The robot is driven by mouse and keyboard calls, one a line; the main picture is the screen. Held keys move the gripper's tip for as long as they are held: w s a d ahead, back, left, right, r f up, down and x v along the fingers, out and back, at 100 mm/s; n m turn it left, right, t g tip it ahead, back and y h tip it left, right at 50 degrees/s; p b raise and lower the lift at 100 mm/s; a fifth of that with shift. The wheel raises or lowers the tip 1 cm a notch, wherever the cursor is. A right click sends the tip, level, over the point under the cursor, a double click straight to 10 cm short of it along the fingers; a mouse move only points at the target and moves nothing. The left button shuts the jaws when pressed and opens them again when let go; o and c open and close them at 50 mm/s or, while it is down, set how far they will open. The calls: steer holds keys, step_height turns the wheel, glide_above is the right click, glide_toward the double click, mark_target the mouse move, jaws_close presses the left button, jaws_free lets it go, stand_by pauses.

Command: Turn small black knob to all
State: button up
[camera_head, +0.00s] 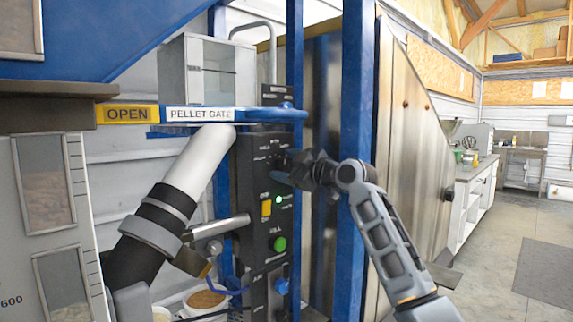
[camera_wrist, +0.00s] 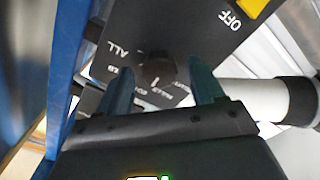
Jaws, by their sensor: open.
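The small black knob (camera_wrist: 158,72) sits on a black control panel (camera_head: 250,215). In the wrist view white lettering surrounds it, with "ALL" to its upper left; the other labels are partly hidden or blurred. My gripper (camera_wrist: 164,88) is open, with one finger on each side of the knob. I cannot tell whether either finger touches it. In the head view my gripper (camera_head: 283,166) is at the upper part of the panel and covers the knob.
The panel also carries a yellow switch (camera_head: 266,208) and a green button (camera_head: 280,244). A blue post (camera_head: 356,90) stands close to the right of the panel. A white pipe (camera_head: 200,160) runs to its left. A "PELLET GATE" bar (camera_head: 200,114) crosses above.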

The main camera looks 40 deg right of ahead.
steer(key=shift+w, duration=0.1)
steer(key=c, duration=1.1)
steer(key=shift+o, duration=0.2)
steer(key=shift+m, duration=0.3)
steer(key=m, duration=0.3)
steer(key=m+p, duration=0.1)
steer(key=m, duration=0.3)
steer(key=m+p, duration=0.2)
steer(key=m, duration=0.2)
steer(key=shift+m, duration=0.3)
steer(key=shift+d+m+p, duration=0.1)
steer(key=shift+m+p, duration=0.8)
steer(key=shift+m, duration=0.9)
steer(key=shift+f, duration=0.1)
